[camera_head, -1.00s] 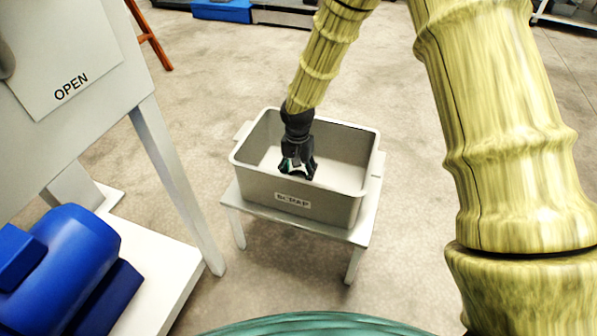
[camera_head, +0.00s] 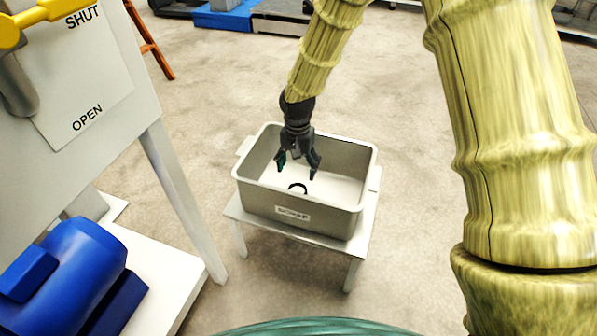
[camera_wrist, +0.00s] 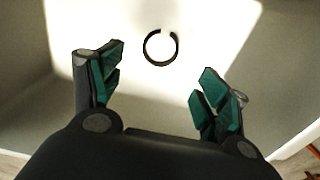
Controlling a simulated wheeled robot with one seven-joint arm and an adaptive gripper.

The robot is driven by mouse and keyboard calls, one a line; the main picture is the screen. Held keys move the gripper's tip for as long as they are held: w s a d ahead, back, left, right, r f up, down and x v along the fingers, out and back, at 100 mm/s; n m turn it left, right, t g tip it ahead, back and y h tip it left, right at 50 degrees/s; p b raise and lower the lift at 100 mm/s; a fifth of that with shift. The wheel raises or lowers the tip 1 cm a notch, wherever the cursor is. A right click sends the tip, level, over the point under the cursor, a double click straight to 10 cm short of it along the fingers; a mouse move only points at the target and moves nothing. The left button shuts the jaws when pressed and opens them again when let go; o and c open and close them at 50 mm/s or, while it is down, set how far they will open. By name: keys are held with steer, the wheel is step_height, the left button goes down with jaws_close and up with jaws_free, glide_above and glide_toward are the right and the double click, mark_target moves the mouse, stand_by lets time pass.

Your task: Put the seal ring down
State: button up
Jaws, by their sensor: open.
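The seal ring (camera_head: 298,187) is a small dark ring lying on the floor of the grey bin labelled SCRAP (camera_head: 262,200). In the wrist view the ring (camera_wrist: 146,52) shows whole, with a bright break or glint at its top right. My gripper (camera_head: 297,170) points down into the bin and is open, with its fingers spread and nothing between them. In the wrist view my gripper (camera_wrist: 160,88) has its green-padded fingertips wide apart, and the ring is beyond them, clear of both. The near bin wall hides a little of the bin floor in the head view.
The bin stands on a small white table (camera_head: 355,237). To the left are a panel marked SHUT and OPEN (camera_head: 85,75) with a yellow handle (camera_head: 45,12), and a blue motor-like unit (camera_head: 75,265). Concrete floor (camera_head: 210,90) is free around the bin.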

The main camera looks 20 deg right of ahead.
steer(key=shift+r+p, duration=0.55)
steer(key=shift+r, duration=1.3)
